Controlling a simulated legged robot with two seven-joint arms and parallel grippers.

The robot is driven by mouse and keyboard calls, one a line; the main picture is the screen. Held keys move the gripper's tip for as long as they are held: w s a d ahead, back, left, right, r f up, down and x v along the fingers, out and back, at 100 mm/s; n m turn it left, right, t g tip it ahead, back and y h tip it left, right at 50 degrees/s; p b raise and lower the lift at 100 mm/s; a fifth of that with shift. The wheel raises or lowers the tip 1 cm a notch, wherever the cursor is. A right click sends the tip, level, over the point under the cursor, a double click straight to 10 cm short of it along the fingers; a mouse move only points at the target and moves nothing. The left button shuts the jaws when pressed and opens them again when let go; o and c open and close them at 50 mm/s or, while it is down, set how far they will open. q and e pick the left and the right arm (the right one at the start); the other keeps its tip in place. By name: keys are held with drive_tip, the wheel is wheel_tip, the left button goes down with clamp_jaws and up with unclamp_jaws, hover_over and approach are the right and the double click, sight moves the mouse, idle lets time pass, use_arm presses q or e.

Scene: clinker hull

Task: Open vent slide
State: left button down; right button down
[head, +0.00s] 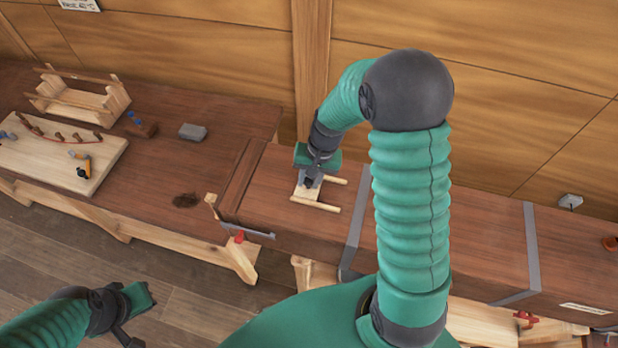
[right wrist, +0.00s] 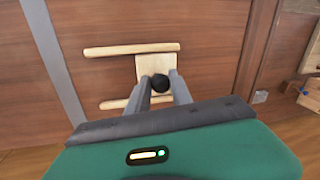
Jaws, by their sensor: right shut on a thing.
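The vent slide is a pale wooden plate (right wrist: 155,64) between two pale wooden rails (right wrist: 130,50) on the brown wooden box. A round black knob (right wrist: 160,83) stands on the plate. My right gripper (right wrist: 160,88) is shut on the knob, with one grey finger on each side of it. In the head view the plate (head: 309,190) sits at the left end of the rails (head: 318,204), and my right gripper (head: 312,180) covers the knob. My left gripper (head: 136,318) is low at the left, away from the box; its finger opening cannot be made out.
The long brown box (head: 270,200) has grey straps (head: 357,215) across it. A bench (head: 160,190) at the left holds a wooden rack (head: 80,100), a pale board (head: 50,155) with small tools, and a grey block (head: 193,131). A wooden wall stands close behind.

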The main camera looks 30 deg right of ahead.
drive_tip(key=shift+w+r, duration=0.1)
idle(0.7)
drive_tip(key=s+d+b, duration=0.1)
drive_tip(key=s+d, duration=0.2)
drive_tip(key=s, duration=0.1)
drive_tip(key=shift+d+b, duration=0.35)
drive_tip(key=shift+s+d, duration=0.2)
drive_tip(key=shift+s, duration=0.05)
drive_tip(key=c, duration=1.3)
unclamp_jaws()
drive_tip(key=shift+c, duration=0.2)
drive_tip(key=shift+o, duration=1)
wheel_tip(320, 180, up, 16)
drive_tip(key=s+d+b, duration=0.1)
drive_tip(key=d+b, duration=0.1)
drive_tip(key=shift+s+d+r+b, duration=0.15)
drive_tip(key=shift+s+d+b, duration=0.1)
drive_tip(key=shift+s+b, duration=0.15)
